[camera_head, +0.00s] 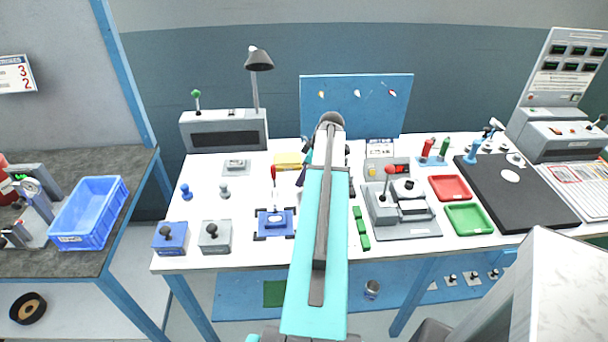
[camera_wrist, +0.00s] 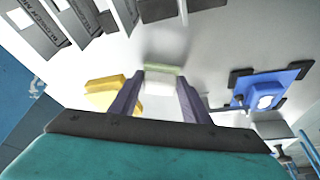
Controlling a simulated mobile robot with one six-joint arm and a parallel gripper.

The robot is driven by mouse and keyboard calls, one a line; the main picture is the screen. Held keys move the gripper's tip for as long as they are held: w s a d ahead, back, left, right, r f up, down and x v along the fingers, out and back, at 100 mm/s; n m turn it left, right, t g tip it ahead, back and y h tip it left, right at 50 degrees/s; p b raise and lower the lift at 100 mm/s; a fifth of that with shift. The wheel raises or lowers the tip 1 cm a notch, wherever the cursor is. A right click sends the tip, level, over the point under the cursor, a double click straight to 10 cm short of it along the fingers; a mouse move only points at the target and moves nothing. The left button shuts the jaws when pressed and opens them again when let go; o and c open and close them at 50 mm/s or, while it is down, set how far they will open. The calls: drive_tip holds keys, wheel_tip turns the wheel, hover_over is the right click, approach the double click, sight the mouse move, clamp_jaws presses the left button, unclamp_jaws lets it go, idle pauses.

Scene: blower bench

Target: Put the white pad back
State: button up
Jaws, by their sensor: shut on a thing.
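In the wrist view, my gripper (camera_wrist: 158,90) has its two purple fingers shut on a white pad (camera_wrist: 159,84), a small white block with a pale green strip along its far edge. I cannot tell whether the strip is part of the pad. The pad is over the white bench top; its height above it is unclear. In the head view, a purple part of my gripper (camera_head: 301,178) shows left of my arm, which hides the pad there.
A yellow block (camera_head: 288,160) lies near my gripper, also in the wrist view (camera_wrist: 104,93). A blue fixture (camera_head: 275,223) with a red-knobbed lever stands nearer the front edge. Green bars (camera_head: 361,228), a grey lever device (camera_head: 394,204) and red (camera_head: 449,188) and green trays (camera_head: 468,218) are to the right.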

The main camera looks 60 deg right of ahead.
drive_tip(key=shift+f, duration=0.35)
drive_tip(key=shift+f, duration=0.1)
drive_tip(key=o, duration=1.4)
drive_tip(key=shift+r, duration=0.2)
drive_tip(key=shift+b+v, duration=1.1)
drive_tip(key=shift+v, duration=4.85)
drive_tip(key=shift+s+f, duration=0.1)
drive_tip(key=shift+s, duration=0.05)
